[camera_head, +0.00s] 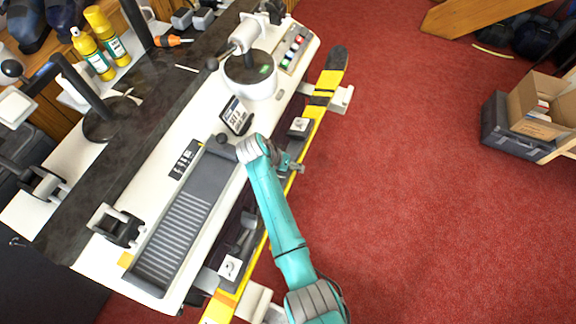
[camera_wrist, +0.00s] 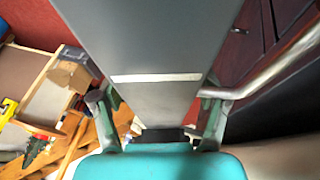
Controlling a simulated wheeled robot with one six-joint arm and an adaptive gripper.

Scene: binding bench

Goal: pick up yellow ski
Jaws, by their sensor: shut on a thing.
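The yellow ski (camera_head: 318,103), with black bands and a dark tip, lies lengthwise along the front edge of the bench. My gripper (camera_head: 293,166) is at the middle of the ski, reaching it from above. My arm and gripper hide part of that stretch. In the wrist view, the fingers of my gripper (camera_wrist: 160,108) stand on either side of a wide grey strip with a pale cross line, which appears to be a face of the ski (camera_wrist: 150,40). The gripper is shut on it. I cannot tell whether the ski is lifted off its supports.
The white bench machine (camera_head: 250,75) and a grey ribbed tray (camera_head: 178,225) lie left of the ski. Clamp blocks (camera_head: 341,99) stand along it. Yellow bottles (camera_head: 93,53) stand at the back left. Red carpet (camera_head: 420,180) is clear to the right, up to a cardboard box (camera_head: 540,105).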

